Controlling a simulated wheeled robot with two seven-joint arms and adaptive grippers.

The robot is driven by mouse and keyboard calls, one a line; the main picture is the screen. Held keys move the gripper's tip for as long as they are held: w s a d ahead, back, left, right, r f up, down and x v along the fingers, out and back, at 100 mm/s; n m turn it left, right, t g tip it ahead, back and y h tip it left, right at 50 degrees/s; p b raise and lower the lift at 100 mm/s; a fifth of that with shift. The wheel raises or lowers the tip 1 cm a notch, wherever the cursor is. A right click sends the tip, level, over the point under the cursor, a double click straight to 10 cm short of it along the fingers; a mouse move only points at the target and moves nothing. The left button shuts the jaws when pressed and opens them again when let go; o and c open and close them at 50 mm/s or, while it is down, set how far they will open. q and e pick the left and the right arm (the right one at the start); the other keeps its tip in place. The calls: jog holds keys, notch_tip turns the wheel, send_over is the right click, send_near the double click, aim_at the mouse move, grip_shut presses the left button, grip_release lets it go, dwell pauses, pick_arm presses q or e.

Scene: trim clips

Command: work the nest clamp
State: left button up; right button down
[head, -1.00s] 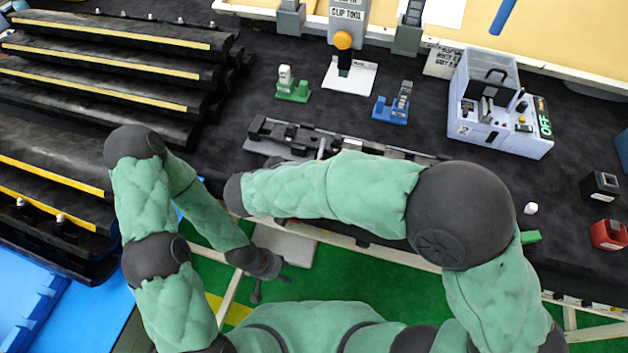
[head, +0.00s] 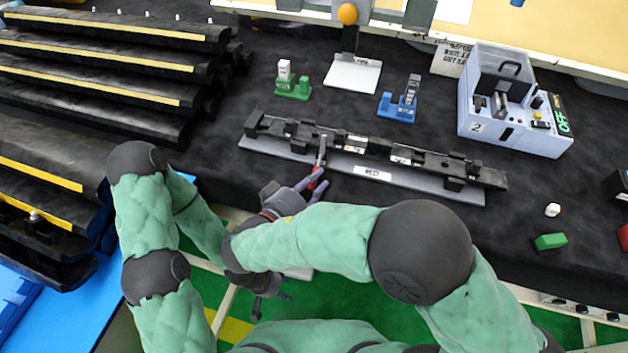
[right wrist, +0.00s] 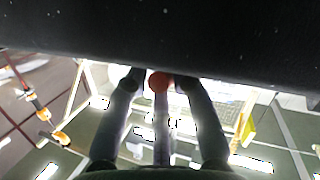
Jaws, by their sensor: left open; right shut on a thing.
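In the right wrist view, the round red knob (right wrist: 158,82) shows between the two fingers; the rest of the lever is hard to make out. My left gripper (head: 266,290) is open and empty, low in front of the table, partly hidden by my right arm.
Behind the nest stand a green fixture (head: 293,84), a white plate (head: 352,75) and a blue fixture (head: 401,102). A grey machine (head: 512,110) showing OFF is at the right. Black trim racks (head: 95,75) fill the left.

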jog(key=shift+s+d+f, duration=0.1)
jog(key=shift+f, duration=0.35)
jog(key=c, duration=1)
grip_release()
jog(key=shift+r, duration=0.1)
jog(key=shift+r, duration=0.2)
jog(key=shift+r, duration=0.25)
notch_tip(320, 180, up, 9)
jog(key=shift+r, duration=0.15)
